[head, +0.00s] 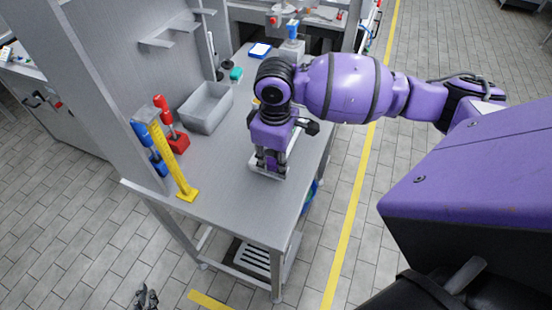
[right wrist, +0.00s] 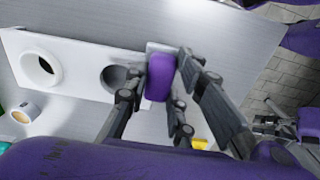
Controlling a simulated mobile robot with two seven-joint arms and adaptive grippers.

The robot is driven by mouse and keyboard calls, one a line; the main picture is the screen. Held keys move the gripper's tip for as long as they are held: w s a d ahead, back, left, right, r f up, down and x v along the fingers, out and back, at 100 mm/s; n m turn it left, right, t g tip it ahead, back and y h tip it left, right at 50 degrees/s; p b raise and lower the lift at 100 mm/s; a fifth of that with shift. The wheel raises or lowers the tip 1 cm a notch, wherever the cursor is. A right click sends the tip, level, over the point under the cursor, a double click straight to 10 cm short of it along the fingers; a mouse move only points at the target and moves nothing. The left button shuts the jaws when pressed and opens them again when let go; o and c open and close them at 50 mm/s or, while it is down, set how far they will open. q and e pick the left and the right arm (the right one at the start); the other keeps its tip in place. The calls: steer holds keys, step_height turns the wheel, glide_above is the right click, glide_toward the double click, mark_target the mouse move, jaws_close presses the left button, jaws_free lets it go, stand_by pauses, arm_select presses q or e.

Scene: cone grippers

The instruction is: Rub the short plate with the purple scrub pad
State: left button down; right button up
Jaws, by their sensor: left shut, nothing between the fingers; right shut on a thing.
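My right gripper (head: 270,168) points down over the near part of the grey workbench. In the right wrist view its fingers are shut on the purple scrub pad (right wrist: 160,78). A small pale plate (head: 281,174) shows around the fingertips, mostly hidden by the gripper. A pale edge beside the pad (right wrist: 163,47) also shows in the right wrist view, next to a long white plate (right wrist: 75,70) with round openings. I cannot tell whether the pad touches the surface. My left gripper (head: 147,298) is at the bottom edge, low and left of the bench, shut and empty.
On the bench (head: 232,190) stand a grey bin (head: 206,106), a yellow upright bar (head: 172,160), a red-handled tool on a red base (head: 172,135) and blue-handled items (head: 146,140). The bench front near the right gripper is clear. A post rises at the left.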

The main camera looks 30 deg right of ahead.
steer(key=shift+r, duration=3)
steer(key=shift+r, duration=1.5)
